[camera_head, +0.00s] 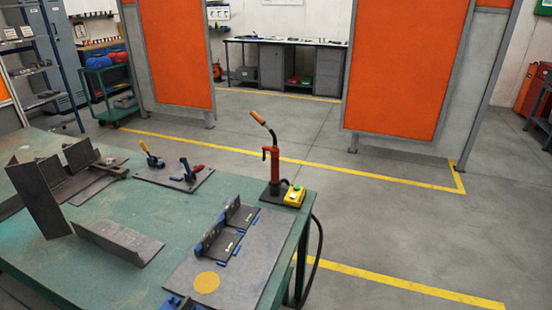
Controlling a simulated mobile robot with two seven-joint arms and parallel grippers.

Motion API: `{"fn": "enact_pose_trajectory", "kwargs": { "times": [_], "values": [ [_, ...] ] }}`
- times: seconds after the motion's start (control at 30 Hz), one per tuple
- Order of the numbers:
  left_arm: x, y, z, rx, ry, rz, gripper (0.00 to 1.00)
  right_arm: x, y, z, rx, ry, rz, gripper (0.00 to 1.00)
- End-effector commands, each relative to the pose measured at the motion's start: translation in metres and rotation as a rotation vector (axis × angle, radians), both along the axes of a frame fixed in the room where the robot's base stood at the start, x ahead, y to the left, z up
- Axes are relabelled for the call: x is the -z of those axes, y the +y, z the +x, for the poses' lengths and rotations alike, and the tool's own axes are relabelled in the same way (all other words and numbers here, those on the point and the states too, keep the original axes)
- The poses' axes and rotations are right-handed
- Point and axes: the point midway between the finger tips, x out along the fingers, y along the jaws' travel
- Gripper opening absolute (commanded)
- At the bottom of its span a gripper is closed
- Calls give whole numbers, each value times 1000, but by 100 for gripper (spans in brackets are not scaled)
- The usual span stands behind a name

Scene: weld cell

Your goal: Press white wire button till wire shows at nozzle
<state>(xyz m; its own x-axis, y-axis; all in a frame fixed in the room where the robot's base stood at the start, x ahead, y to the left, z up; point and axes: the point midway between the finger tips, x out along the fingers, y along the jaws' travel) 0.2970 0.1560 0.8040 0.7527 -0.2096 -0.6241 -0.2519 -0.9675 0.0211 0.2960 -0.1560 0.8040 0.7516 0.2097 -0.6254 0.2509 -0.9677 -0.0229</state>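A torch with a dark curved neck (270,130) stands at the right back corner of the green table, in a red stand (274,170). Its orange-brown end piece (257,117) points up and to the left. No wire can be made out at this end. A yellow button box (294,196) sits at the foot of the stand, with a green button (296,188) on top. A white button cannot be made out clearly at this size. Neither of my grippers is in view.
The green table (110,285) carries angled steel pieces (118,242) at left, a plate with toggle clamps (186,172), and a fixture plate (240,275) with a yellow disc in front of the torch. A black cable hangs off the right edge.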

Motion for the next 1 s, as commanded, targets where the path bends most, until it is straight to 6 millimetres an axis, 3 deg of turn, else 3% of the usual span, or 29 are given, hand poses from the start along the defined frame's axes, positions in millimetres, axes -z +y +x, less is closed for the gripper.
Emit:
{"fn": "enact_pose_trajectory", "kwargs": {
  "times": [0.4,0.83,1.0],
  "values": [
    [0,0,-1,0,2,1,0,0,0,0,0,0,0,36],
    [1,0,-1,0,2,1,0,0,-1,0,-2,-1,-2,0],
    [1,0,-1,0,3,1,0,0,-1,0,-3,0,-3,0]
  ]
}}
